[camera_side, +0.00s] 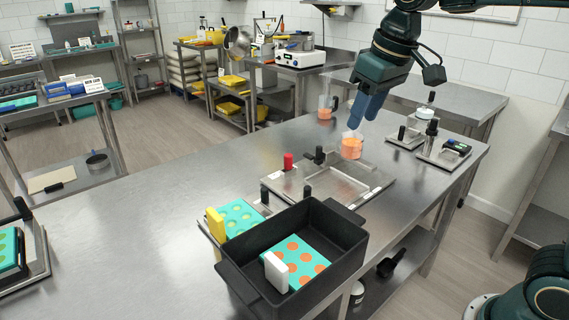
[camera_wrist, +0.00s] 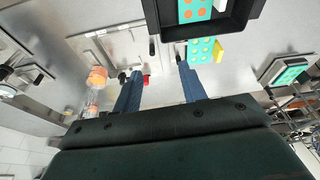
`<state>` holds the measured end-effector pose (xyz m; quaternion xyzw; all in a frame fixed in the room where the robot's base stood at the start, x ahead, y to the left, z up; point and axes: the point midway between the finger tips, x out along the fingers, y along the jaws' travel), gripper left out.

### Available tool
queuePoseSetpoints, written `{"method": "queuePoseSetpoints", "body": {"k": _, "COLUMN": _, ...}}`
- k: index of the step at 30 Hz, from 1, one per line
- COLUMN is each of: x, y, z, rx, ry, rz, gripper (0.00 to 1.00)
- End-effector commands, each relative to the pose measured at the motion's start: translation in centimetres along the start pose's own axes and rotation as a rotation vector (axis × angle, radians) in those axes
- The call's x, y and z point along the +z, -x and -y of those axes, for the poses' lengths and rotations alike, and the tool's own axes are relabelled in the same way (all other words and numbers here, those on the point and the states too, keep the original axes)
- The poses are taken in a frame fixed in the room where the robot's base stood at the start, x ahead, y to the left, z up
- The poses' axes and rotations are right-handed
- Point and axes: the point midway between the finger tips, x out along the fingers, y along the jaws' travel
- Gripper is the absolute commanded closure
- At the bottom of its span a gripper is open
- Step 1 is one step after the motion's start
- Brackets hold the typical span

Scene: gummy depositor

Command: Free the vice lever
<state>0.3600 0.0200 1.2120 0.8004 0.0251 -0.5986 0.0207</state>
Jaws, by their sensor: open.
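A flat metal fixture (camera_side: 345,192) lies mid-bench in the side view, with a red-topped knob (camera_side: 288,162) and a black-topped knob (camera_side: 319,155) at its back edge. Two black upright handles (camera_side: 264,194) (camera_side: 307,192) stand near its front. I cannot tell which of these is the vice lever. In the wrist view the red knob (camera_wrist: 145,79) shows between my blue fingers, with a black knob (camera_wrist: 122,77) by the left one. My gripper (camera_side: 362,122) is open and empty, above the bench behind the fixture; it also shows in the wrist view (camera_wrist: 158,82).
A beaker of orange liquid (camera_side: 351,146) stands just below my fingers, another (camera_side: 325,108) behind it. A black tray (camera_side: 238,282) in front holds a teal mould (camera_side: 303,257) with orange rounds. A yellow-handled teal mould (camera_side: 240,217) lies beside it.

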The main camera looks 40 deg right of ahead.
Motion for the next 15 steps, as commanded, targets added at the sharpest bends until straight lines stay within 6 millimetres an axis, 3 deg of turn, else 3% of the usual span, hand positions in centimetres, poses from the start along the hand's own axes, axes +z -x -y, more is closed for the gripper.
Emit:
{"method": "queuePoseSetpoints", "body": {"k": 3, "x": -2.7, "y": -1.1, "z": 0.3, "rx": -0.003, "ry": 0.010, "rz": 0.031, "gripper": 0.58}}
{"method": "queuePoseSetpoints", "body": {"k": 15, "x": -10.4, "y": -6.0, "z": 1.5, "rx": -0.009, "ry": 0.039, "rz": 0.125, "gripper": 0.58}}
